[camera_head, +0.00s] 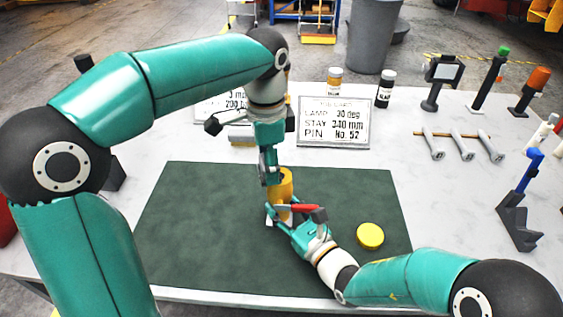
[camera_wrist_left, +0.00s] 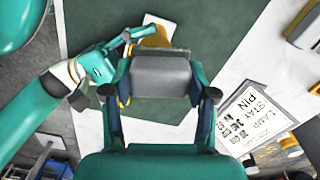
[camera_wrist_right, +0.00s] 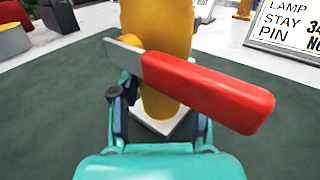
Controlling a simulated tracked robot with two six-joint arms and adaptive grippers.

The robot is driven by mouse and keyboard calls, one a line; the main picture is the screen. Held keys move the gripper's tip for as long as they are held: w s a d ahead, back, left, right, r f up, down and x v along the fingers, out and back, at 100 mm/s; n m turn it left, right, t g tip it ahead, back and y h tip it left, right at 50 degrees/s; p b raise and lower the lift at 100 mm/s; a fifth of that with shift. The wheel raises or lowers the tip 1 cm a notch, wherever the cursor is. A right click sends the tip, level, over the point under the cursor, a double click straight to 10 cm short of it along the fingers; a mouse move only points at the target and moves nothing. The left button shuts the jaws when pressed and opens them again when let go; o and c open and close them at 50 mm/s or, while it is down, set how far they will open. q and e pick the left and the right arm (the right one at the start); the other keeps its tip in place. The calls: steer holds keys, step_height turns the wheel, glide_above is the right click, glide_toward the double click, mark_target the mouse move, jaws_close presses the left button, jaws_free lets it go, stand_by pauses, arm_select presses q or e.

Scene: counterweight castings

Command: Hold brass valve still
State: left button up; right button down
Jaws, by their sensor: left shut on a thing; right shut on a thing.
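The brass valve (camera_head: 286,184) stands upright as a yellow cylinder on a small white plate (camera_wrist_right: 158,124) on the dark green mat (camera_head: 200,230). Its red lever handle (camera_wrist_right: 210,92) slants across the front in the right wrist view. My right gripper (camera_head: 288,214) comes from the lower right and is shut on the valve's body, low down; the handle partly hides its fingers. My left gripper (camera_head: 268,178) points down at the valve's left side.
A yellow disc (camera_head: 370,235) lies on the mat right of the valve. A sign (camera_head: 334,122) stands behind, with two small jars (camera_head: 335,80) (camera_head: 385,88). Several tools and a bracket (camera_head: 518,220) stand along the right. The mat's left side is clear.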

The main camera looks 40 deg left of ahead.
arm_select(q)
steer(key=shift+s+a, duration=0.3)
steer(key=shift+a, duration=0.15)
arm_select(e)
steer(key=shift+r, duration=0.1)
arm_select(q)
step_height(320, 180, up, 3)
steer(key=shift+w+d+f, duration=0.1)
steer(key=shift+f, duration=0.1)
arm_select(e)
steer(key=shift+w, duration=0.1)
arm_select(q)
steer(key=shift+r, duration=2.8)
arm_select(e)
steer(key=shift+c, duration=2.4)
jaws_free()
steer(key=shift+d, duration=0.15)
